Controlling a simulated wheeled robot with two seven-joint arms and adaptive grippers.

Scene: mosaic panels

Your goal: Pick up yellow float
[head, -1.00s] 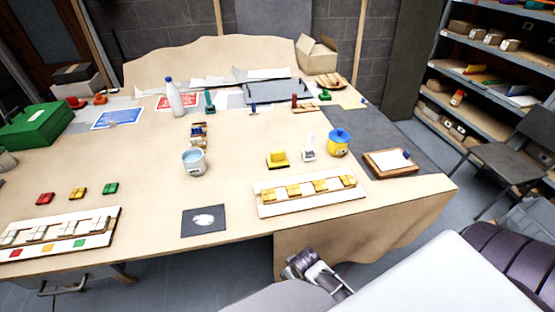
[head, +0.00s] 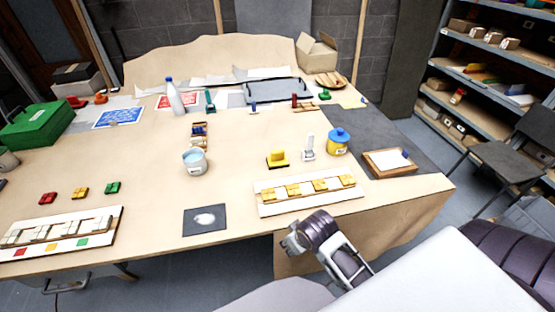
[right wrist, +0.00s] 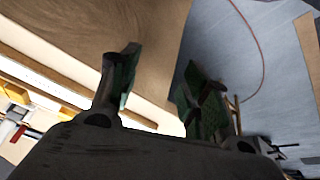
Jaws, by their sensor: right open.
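The yellow float (head: 277,159) sits on the table (head: 235,190) in the head view, behind the white panel with yellow tiles and left of a white upright tool. My right gripper (head: 290,240) is in front of the table's front edge, nearer to me than the panel and well apart from the float. In the right wrist view its two fingers (right wrist: 160,92) are spread with nothing between them. I cannot make out the float in that view. My left gripper is not in view.
The white panel (head: 268,207) with yellow tiles lies between my right gripper and the float. A white tool (head: 308,148) and a yellow tub with a blue lid (head: 338,146) stand right of the float. A white-blue cup (head: 194,165) stands to its left.

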